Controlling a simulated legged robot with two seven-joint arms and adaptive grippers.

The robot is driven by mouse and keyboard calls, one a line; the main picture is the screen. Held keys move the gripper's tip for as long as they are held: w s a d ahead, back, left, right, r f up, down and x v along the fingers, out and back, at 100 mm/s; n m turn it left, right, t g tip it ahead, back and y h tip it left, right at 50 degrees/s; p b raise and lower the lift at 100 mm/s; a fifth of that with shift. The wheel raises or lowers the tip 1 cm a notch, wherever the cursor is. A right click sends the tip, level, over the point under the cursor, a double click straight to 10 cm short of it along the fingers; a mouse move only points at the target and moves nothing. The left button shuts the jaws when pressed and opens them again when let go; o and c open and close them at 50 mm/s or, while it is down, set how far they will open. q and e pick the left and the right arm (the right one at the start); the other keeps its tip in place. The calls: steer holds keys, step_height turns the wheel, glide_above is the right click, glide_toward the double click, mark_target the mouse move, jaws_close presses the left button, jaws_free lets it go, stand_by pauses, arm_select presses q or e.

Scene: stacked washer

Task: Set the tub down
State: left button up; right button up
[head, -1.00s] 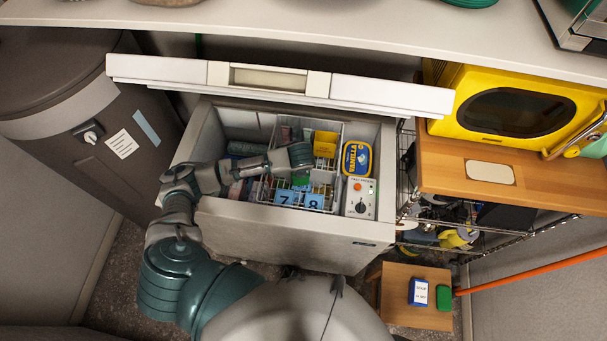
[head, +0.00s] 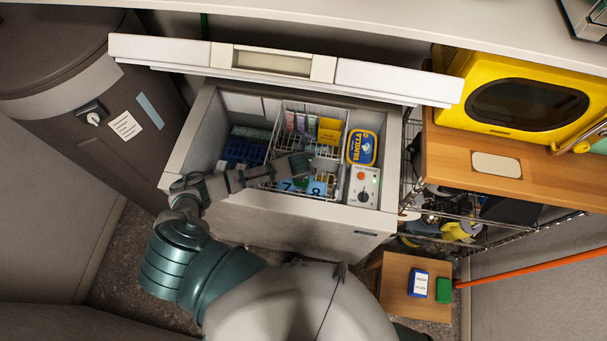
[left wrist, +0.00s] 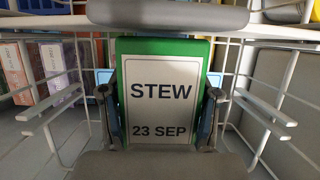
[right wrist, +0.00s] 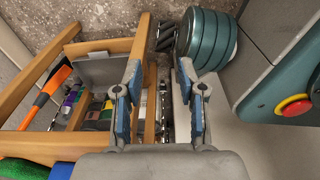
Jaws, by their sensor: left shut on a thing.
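The tub is a green box with a pale label reading "STEW 23 SEP" (left wrist: 165,95), upright in the left wrist view. My left gripper (left wrist: 160,110) is shut on it, one finger at each side. In the head view my left gripper (head: 300,163) is over the front of the wire basket (head: 338,120) inside the open chest freezer (head: 280,222). The arm and gripper mostly hide the tub there. I cannot tell whether its base touches anything. My right gripper (right wrist: 158,75) is open and empty, low near a wooden stool frame.
Blue tags 7 (head: 287,185) and 8 (head: 317,187) hang at the basket front. A yellow box (head: 330,130) and several small packs stand in the basket's rear. A vanilla tub (head: 362,148) sits right of the basket, behind a control panel (head: 363,187). A blue crate (head: 243,152) lies left.

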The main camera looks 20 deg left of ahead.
arm_select(q)
step_height(320, 180, down, 4)
steer(key=shift+d+r+b, duration=0.1)
steer(key=shift+d+b, duration=0.05)
steer(key=shift+b, duration=0.2)
steer(key=shift+s, duration=0.1)
arm_select(e)
steer(key=shift+w+a+r, duration=0.1)
steer(key=shift+w+r, duration=0.1)
steer(key=shift+w, duration=0.3)
steer(key=shift+w+a+r, duration=0.1)
steer(key=shift+w+r, duration=0.05)
steer(key=shift+w, duration=0.3)
arm_select(q)
steer(key=o, duration=1.5)
steer(key=shift+o, duration=0.2)
steer(key=shift+r, duration=0.35)
steer(key=p+v, duration=0.2)
steer(key=v, duration=0.9)
steer(key=shift+s+r+p, duration=0.1)
steer(key=shift+s+p, duration=0.05)
steer(key=shift+p, duration=0.2)
arm_select(e)
steer(key=s+d+f, duration=0.1)
steer(key=s, duration=0.6)
steer(key=shift+d+f, duration=0.25)
steer(key=shift+w, duration=0.1)
